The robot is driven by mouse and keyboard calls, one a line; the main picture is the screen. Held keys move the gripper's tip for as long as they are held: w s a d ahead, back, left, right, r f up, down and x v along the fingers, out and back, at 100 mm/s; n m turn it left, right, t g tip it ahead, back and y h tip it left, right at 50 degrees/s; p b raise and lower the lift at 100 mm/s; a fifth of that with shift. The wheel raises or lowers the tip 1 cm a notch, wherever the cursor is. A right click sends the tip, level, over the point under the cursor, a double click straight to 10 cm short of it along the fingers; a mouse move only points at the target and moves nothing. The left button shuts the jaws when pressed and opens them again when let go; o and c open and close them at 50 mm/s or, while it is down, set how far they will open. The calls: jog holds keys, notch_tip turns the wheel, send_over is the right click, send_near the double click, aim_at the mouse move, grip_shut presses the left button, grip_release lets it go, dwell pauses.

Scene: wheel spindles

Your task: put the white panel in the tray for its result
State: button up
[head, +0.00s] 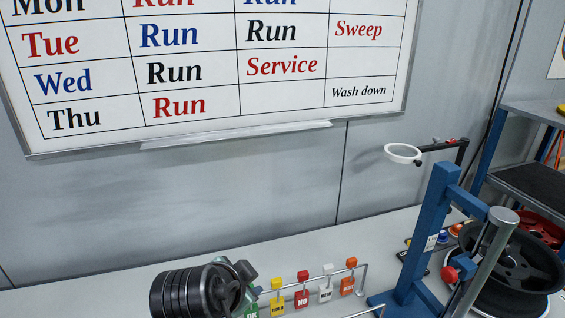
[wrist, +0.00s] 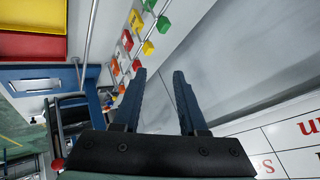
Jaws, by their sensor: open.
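The white panel (head: 325,291) looks like the white tag with dark lettering, hanging from a metal rail (head: 362,281) between a red tag (head: 302,298) and an orange tag (head: 347,285). A small white block tops it. In the head view, my dark wrist is at the left end of the rail and hides part of the green tag (head: 251,310). A red tray (wrist: 35,9) and a yellow tray (wrist: 33,47) show in the wrist view.
A blue stand (head: 427,230) with a metal post and a dark wheel (head: 515,262) stands right of the rail. A ring on an arm (head: 403,153) juts out above. A whiteboard (head: 200,138) hangs on the wall behind. Shelving (head: 535,110) stands at far right.

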jog(key=d+r+n+t, duration=0.15)
jog(key=r+t, duration=0.25)
jog(key=r, duration=0.5)
jog(key=d+r+n+t+y, duration=0.1)
jog(key=r+n+t, duration=0.15)
jog(key=r, duration=0.65)
jog(key=d+r+n+t, duration=0.1)
jog(key=r+t, duration=0.3)
jog(key=r, duration=0.5)
jog(key=s+d+r+n+t, duration=0.1)
jog(key=s+r+n+t, duration=0.1)
jog(key=s+r+t, duration=0.2)
jog(key=s+d+r+n+t, duration=0.2)
jog(key=s+r+n+t, duration=0.1)
jog(key=s+r, duration=0.7)
notch_tip(320, 180, up, 4)
jog(key=shift+s+r+t+y, duration=0.15)
jog(key=shift+s+t+y, duration=0.25)
jog(key=shift+t, duration=0.35)
